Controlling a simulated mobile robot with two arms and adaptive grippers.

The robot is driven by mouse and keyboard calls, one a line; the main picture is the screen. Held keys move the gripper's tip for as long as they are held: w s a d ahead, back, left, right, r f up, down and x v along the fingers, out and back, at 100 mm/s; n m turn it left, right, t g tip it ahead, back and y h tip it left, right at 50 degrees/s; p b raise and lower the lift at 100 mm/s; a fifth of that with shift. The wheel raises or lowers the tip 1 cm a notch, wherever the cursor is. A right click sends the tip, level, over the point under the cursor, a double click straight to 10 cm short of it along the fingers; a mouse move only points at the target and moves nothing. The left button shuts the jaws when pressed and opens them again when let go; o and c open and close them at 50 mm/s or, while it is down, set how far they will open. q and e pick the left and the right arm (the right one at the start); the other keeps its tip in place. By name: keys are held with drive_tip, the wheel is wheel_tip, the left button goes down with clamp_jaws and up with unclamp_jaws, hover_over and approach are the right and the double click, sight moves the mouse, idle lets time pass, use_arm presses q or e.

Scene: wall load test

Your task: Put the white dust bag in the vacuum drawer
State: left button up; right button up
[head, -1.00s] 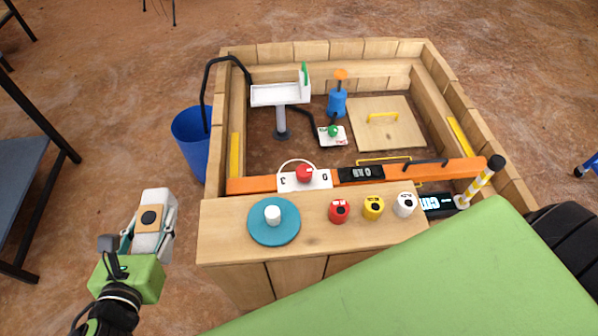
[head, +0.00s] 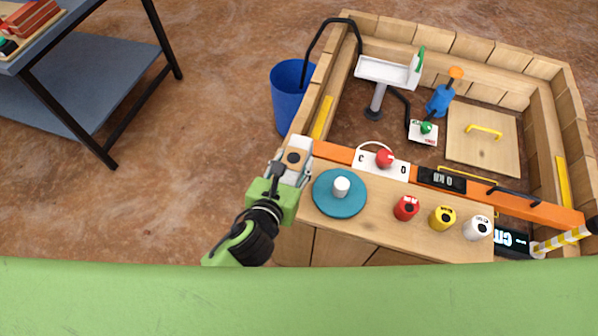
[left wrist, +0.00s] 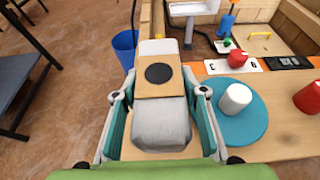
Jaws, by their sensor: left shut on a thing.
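The white dust bag (head: 299,147) has a tan collar plate with a dark round hole. In the left wrist view the bag (left wrist: 160,130) looks pale grey below the plate and fills the space between the fingers. My left gripper (head: 291,166) is shut on it and holds it beside the left end of the wooden counter. The left wrist view shows the gripper's (left wrist: 158,112) fingers on both sides of the bag. I cannot make out which thing is the vacuum drawer. My right gripper is not in view.
A teal disc (head: 325,204) with a white knob sits on the wooden counter (head: 375,220), near the bag. Red, yellow and white cylinders (head: 443,217) stand farther right. An orange beam (head: 335,153) runs behind. A blue bin (head: 288,95) stands beyond the bag; a dark table (head: 85,70) is at left.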

use_arm(q)
drive_tip(key=shift+w+d+f, duration=0.1)
drive_tip(key=shift+d+f, duration=0.35)
drive_tip(key=shift+f, duration=0.15)
drive_tip(key=shift+d+f+b, duration=0.15)
drive_tip(key=shift+f+b, duration=0.4)
drive_tip(key=shift+f, duration=1.15)
drive_tip(key=o, duration=1.1)
drive_tip(key=shift+f, duration=0.1)
